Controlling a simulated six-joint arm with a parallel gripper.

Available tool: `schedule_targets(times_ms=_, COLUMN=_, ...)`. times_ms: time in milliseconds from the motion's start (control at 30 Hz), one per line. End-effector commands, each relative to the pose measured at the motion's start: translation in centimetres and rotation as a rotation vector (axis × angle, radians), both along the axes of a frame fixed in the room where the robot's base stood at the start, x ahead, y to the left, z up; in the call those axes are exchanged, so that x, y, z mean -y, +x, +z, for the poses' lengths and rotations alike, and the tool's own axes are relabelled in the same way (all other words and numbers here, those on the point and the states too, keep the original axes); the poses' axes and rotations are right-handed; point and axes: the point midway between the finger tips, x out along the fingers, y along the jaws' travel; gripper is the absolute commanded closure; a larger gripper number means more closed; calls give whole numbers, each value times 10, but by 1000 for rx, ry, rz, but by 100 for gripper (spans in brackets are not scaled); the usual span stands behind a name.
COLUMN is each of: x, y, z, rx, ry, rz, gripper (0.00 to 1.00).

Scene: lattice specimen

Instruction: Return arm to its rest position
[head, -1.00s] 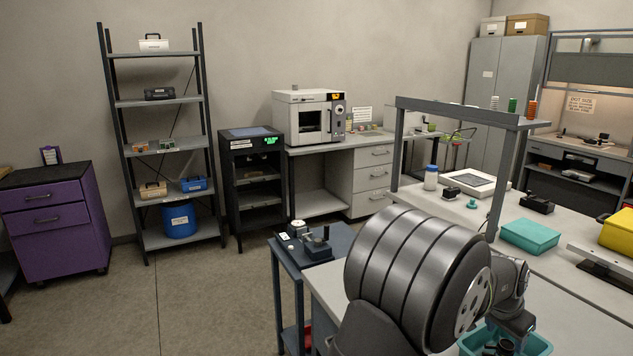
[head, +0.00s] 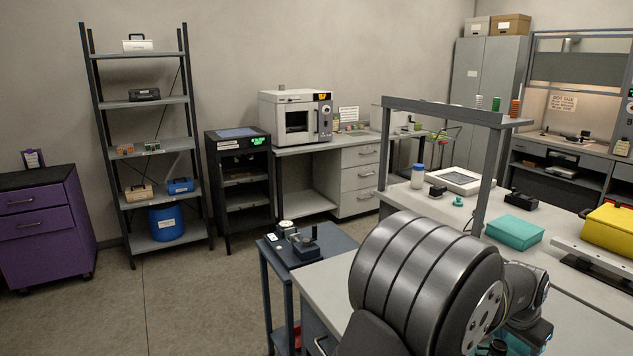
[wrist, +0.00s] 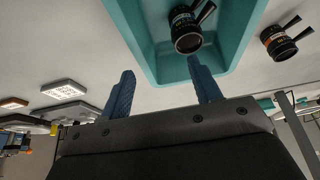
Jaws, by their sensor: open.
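My arm (head: 430,285) fills the lower right of the head view, above the near bench. My gripper (wrist: 160,68) shows in the wrist view with its two blue fingers wide apart and nothing between them. A teal tray (wrist: 235,50) lies beyond the fingertips in the wrist view. A black lens-like part (wrist: 187,30) with a lever is inside the tray. A similar part (wrist: 282,38) is outside the tray to the right. In the head view the gripper is mostly hidden by the arm.
A small dark cart (head: 325,238) stands left of the bench. A teal case (head: 514,234) and a yellow case (head: 607,228) sit on the bench beyond the arm. A grey overhead frame (head: 440,108) rises behind it. The floor at left is open.

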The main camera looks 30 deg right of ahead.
Motion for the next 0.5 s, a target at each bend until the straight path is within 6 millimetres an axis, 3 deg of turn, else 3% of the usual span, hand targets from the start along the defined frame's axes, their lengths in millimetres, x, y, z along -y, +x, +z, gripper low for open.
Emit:
schedule_targets(times_ms=333, x=-17, y=-57, z=37, rx=0, ry=-3, rz=-1, gripper=42)
schedule_targets(times_ms=500, x=-12, y=-14, z=32, rx=1, ry=2, rz=39, gripper=42)
